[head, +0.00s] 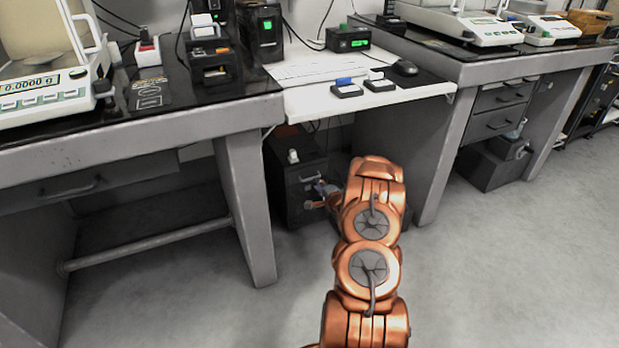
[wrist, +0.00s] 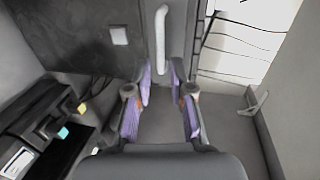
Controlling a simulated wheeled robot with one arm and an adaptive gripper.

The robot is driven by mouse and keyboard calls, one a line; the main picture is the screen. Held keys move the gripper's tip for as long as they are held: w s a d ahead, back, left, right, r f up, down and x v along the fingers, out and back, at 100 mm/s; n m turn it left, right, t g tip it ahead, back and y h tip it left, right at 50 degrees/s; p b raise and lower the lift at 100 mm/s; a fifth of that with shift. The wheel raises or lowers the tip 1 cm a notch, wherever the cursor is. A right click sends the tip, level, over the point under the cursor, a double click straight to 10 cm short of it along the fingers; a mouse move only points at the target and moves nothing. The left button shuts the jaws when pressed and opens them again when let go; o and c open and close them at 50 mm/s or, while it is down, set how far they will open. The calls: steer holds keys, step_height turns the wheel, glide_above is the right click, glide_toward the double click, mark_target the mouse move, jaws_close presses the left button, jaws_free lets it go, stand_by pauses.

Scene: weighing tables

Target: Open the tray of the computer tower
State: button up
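The computer tower, a dark box (head: 284,163), stands on the floor under the middle desk. Its front carries a small pale block and bar-like handles. In the wrist view its grey front panel (wrist: 105,18) shows a pale square (wrist: 119,35) and a light upright bar (wrist: 161,35). My gripper (head: 318,194) is low in front of the tower, partly hidden by my copper-coloured arm. In the wrist view my gripper (wrist: 161,80) has its purple-padded fingers apart with nothing held between them. The bar lies ahead of the gap; I cannot tell whether they touch.
The white desk (head: 420,91) overhangs the tower. The left table's leg (head: 247,205) stands close to its left, and the right table's leg (head: 440,160) is to the right. Scales and small devices stand on the tabletops. The grey floor (head: 500,270) at front right is clear.

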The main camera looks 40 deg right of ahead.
steer(key=shift+d+b+x, duration=0.2)
steer(key=shift+b+x, duration=0.35)
steer(key=shift+x, duration=1.1)
steer(key=shift+d+b+x, duration=0.15)
steer(key=shift+b+x, duration=0.4)
steer(key=shift+x, duration=1.1)
steer(key=shift+s, duration=0.1)
jaws_close()
